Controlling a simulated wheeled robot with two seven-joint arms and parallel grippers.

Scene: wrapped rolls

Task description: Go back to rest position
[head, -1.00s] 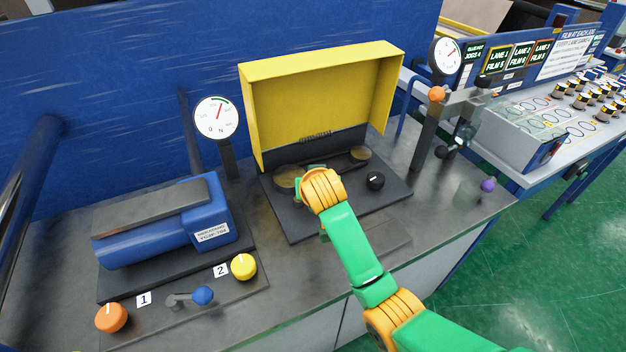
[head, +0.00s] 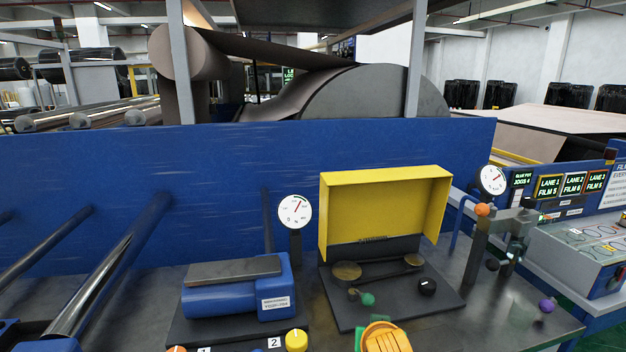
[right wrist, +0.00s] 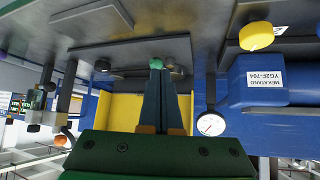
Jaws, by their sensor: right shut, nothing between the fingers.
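My right gripper (right wrist: 163,70) is shut and empty in the right wrist view, its fingers pointing toward a small green knob (right wrist: 172,66). I cannot tell whether the tips touch it. In the head view only my orange wrist and a bit of green show at the bottom edge; the fingers are not clear there. The green knob (head: 367,299) stands on the dark plate of the device with the open yellow cover (head: 385,205). The cover also shows in the right wrist view (right wrist: 110,112). My left gripper is not in view.
A blue motor unit (head: 230,295) with a yellow knob (head: 296,340) stands left of the device. A gauge (head: 295,212) stands between them. A post with an orange knob (head: 482,210) is at right. A blue wall panel (head: 200,185) closes off the back.

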